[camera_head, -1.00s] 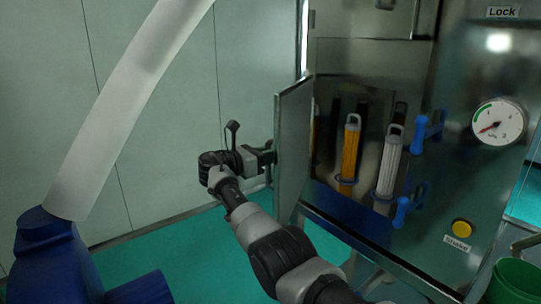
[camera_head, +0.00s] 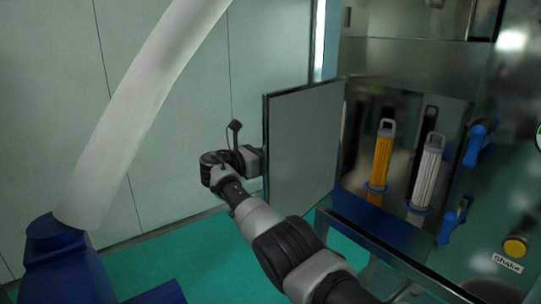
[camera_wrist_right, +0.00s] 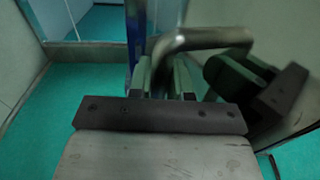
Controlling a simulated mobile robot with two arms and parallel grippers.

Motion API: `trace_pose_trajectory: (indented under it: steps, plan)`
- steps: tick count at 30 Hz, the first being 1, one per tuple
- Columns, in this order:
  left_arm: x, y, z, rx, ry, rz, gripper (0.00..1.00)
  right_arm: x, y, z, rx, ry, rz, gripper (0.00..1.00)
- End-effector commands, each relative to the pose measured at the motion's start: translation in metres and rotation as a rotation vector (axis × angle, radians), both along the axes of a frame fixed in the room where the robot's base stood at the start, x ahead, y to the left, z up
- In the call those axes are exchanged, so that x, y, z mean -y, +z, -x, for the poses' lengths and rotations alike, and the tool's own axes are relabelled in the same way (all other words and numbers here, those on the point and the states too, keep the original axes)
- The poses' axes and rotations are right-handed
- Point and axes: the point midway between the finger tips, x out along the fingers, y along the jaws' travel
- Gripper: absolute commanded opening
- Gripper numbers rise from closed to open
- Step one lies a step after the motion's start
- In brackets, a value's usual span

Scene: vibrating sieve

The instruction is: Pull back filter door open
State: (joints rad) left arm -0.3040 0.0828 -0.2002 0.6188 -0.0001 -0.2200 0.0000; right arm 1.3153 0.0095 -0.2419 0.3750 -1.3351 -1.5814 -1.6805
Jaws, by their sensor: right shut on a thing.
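The filter door (camera_head: 305,140) is a flat grey metal panel in the head view. It stands swung open at the left of the machine's filter compartment. My right gripper (camera_head: 254,160) is at the door's outer left side, its fingers mostly hidden by the door edge. In the right wrist view, the gripper (camera_wrist_right: 164,78) is shut on a bent metal door handle (camera_wrist_right: 210,38). Inside the opening, a yellow filter (camera_head: 382,158) and a white filter (camera_head: 426,172) stand upright in blue rings. My left gripper is not in view.
Blue latches (camera_head: 478,142) and (camera_head: 450,222) are on the machine right of the opening. A yellow button (camera_head: 515,247) sits above a "Shake" label. A white hose (camera_head: 140,120) rises from a blue unit (camera_head: 60,262) at left. Green floor (camera_head: 165,250) is clear between them.

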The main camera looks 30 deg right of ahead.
Motion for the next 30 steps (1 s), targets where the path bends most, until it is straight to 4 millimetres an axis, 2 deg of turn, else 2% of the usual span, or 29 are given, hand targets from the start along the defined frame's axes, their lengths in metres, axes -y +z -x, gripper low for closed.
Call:
trace_pose_trajectory:
  steps: [6,7,11,19,22,26,30]
  plan:
    - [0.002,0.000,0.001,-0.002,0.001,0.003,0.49,0.000,-0.001,0.000,0.000,0.000,-0.005,0.00]
    - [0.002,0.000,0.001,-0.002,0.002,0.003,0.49,0.000,-0.001,0.000,0.000,0.000,-0.005,0.23]
    - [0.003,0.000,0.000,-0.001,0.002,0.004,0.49,0.000,0.000,0.000,0.000,0.000,-0.003,0.43]
    - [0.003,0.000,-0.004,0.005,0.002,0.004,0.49,0.000,0.000,0.000,0.000,0.000,-0.002,0.43]
    - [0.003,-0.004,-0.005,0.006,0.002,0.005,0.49,-0.006,-0.001,0.000,0.001,0.002,-0.001,0.43]
    - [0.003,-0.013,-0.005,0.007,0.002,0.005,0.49,-0.027,-0.003,0.001,0.003,0.004,-0.002,0.43]
    - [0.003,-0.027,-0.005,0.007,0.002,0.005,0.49,-0.056,-0.005,0.003,0.003,0.003,-0.001,0.43]
